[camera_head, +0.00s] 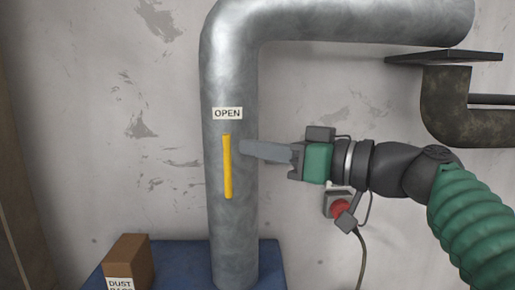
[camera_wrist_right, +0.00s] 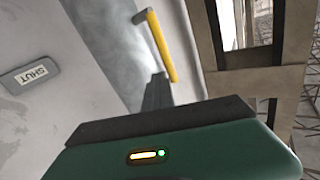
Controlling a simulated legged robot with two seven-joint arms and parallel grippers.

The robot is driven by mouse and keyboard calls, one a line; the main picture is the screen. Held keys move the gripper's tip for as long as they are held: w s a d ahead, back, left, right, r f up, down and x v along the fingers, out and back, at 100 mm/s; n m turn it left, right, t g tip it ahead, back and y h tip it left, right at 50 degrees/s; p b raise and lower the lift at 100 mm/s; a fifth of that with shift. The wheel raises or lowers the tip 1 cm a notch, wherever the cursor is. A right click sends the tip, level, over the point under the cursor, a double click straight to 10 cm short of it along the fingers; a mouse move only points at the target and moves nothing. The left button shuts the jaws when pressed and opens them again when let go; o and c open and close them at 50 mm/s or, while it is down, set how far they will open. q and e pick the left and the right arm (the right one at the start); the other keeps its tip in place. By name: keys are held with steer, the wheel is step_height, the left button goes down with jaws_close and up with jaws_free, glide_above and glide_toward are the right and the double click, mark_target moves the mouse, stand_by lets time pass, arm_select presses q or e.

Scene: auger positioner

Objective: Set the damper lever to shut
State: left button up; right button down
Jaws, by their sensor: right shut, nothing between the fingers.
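The damper lever is a yellow bar (camera_head: 227,166) standing upright on the front of the grey metal duct (camera_head: 230,225), below an OPEN label (camera_head: 227,113). My right gripper (camera_head: 242,147) reaches in from the right, its shut fingers just right of the lever's upper part; contact cannot be told. In the right wrist view the lever (camera_wrist_right: 161,45) is seen beyond the shut fingertips (camera_wrist_right: 156,80). A SHUT label (camera_wrist_right: 30,76) shows at the left there; it is not visible in the head view. My left gripper is not in view.
A cardboard box (camera_head: 130,262) marked DUST stands on a blue surface (camera_head: 268,262) left of the duct. A red button box (camera_head: 340,207) with a cable hangs below my right wrist. A dark shelf (camera_head: 445,57) and dark pipe (camera_head: 450,110) are at the right.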

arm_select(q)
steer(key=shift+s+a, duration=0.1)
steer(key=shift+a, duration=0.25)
arm_select(e)
steer(key=shift+a, duration=0.5)
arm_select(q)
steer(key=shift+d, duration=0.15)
arm_select(e)
steer(key=shift+d, duration=0.2)
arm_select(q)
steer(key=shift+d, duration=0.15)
arm_select(e)
steer(key=shift+s+d, duration=0.1)
steer(key=shift+d, duration=0.1)
